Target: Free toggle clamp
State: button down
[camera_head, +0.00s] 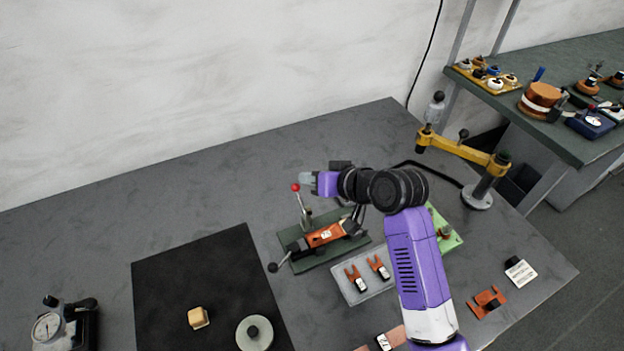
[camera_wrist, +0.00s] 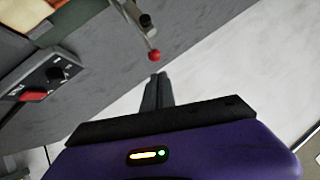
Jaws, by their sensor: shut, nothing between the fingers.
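The toggle clamp (camera_head: 306,212) stands on a dark green base plate (camera_head: 297,263) in the middle of the bench. Its handle rises upright and ends in a red ball (camera_head: 296,187), which also shows in the wrist view (camera_wrist: 154,56). An orange labelled piece (camera_head: 325,235) lies on the plate beside the clamp; whether the clamp presses on it I cannot tell. My gripper (camera_head: 304,179) is shut and empty, with its fingertips close to the red ball. In the wrist view the closed fingertips (camera_wrist: 158,78) point at the ball with a small visible gap.
A clear tray (camera_head: 347,288) with two orange forks lies right of the plate, partly under my arm. A yellow jointed arm stand (camera_head: 463,148) rises at the right. A black mat (camera_head: 200,275) with a small block lies left. The back left bench is clear.

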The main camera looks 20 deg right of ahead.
jog(key=w+r+b+v, duration=0.1)
jog(key=v, duration=0.9)
jog(key=shift+s+d+r, duration=0.2)
jog(key=shift+s+d, duration=0.1)
jog(key=shift+s, duration=0.05)
